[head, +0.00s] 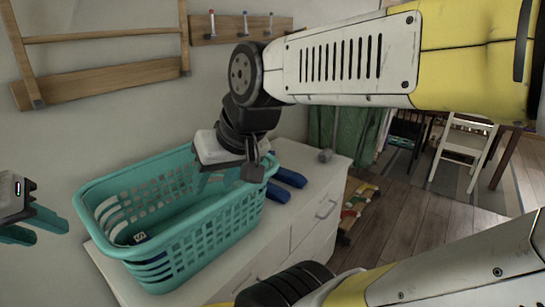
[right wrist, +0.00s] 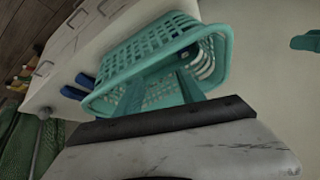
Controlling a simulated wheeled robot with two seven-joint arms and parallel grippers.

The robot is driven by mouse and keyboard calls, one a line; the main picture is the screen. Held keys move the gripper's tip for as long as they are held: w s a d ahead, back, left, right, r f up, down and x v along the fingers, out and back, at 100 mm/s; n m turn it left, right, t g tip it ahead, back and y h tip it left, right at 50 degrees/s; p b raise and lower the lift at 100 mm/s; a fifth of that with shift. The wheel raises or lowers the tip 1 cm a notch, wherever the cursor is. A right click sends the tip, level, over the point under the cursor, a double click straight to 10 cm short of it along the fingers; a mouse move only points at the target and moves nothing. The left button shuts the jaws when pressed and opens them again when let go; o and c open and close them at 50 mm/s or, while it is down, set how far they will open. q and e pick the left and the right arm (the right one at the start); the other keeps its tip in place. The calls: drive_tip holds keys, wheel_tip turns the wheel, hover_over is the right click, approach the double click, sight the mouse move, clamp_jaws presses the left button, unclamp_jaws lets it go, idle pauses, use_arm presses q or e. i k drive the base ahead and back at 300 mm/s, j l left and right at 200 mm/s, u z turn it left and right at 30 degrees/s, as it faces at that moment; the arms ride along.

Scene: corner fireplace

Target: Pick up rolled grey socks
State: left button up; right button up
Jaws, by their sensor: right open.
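A small rounded grey thing, apparently the rolled grey socks (head: 325,155), lies at the far right end of the white dresser top. It also shows in the right wrist view (right wrist: 45,113), apart from my gripper. My right gripper (head: 218,183) is over the far end of the teal laundry basket, left of the grey thing. In the right wrist view its two teal fingers (right wrist: 162,90) are spread with nothing between them. My left gripper (head: 35,228) is at the left edge of the head view, its fingers apart and empty.
The teal basket (head: 190,258) fills most of the white dresser (head: 317,218); a dark item with a white label (head: 138,237) shows in it. Two blue things (head: 284,183) lie between basket and grey thing. A peg rail (head: 240,28) is on the wall. A chair (head: 465,145) stands right.

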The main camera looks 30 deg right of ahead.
sight(325, 155)
drive_tip(key=z, duration=1.55)
drive_tip(key=i+l+u, duration=0.1)
drive_tip(key=i+l, duration=0.25)
drive_tip(key=i+l+u, duration=0.1)
drive_tip(key=i+l, duration=0.3)
drive_tip(key=l, duration=0.15)
drive_tip(key=i+l+u, duration=0.1)
drive_tip(key=i+l, duration=0.2)
drive_tip(key=l, duration=0.15)
drive_tip(key=i+l+u, duration=0.1)
drive_tip(key=i+l, duration=0.25)
drive_tip(key=l, duration=0.2)
drive_tip(key=i+j, duration=0.25)
